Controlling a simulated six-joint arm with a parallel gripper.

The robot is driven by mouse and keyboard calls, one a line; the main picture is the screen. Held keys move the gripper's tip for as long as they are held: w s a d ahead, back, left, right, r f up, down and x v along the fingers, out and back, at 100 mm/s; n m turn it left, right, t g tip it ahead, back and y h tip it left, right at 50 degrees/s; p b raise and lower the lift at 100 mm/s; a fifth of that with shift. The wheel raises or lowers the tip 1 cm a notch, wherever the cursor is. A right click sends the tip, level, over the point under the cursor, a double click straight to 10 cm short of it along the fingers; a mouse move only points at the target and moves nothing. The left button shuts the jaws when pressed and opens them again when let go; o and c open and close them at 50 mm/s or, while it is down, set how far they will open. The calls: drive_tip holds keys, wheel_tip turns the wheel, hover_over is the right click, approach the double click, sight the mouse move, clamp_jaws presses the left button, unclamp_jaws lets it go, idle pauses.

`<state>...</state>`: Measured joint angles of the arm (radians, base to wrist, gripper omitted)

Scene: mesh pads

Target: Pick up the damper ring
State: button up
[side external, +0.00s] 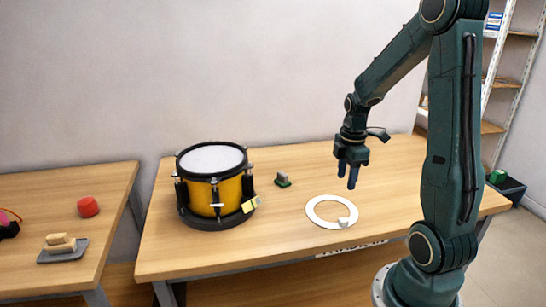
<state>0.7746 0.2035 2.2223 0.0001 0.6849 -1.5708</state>
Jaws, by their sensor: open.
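The damper ring (311,211) is a flat white ring lying on the wooden table, to the right of the drum. A small whitish block (343,221) is at its lower right edge; I cannot tell whether it is fixed to the ring. My gripper (350,182) is open and empty, pointing down, and appears above the table near the ring's upper right side. It is apart from the ring. The yellow drum (231,192) with black hoops and a pale head stands upright on the left half of the table.
A small green-based grey item (283,180) sits between drum and ring. A yellow piece (251,204) is against the drum's lower right. A left table (30,190) holds a red cylinder (88,207) and a grey tray (45,257) with beige blocks.

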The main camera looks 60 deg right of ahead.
drive_tip(key=shift+d+f, duration=0.85)
drive_tip(key=shift+f, duration=0.05)
hover_over(344, 219)
drive_tip(key=shift+n, duration=0.3)
drive_tip(key=shift+f, duration=4.3)
drive_tip(key=shift+f, duration=2.6)
drive_tip(key=shift+c, duration=0.4)
clamp_jaws()
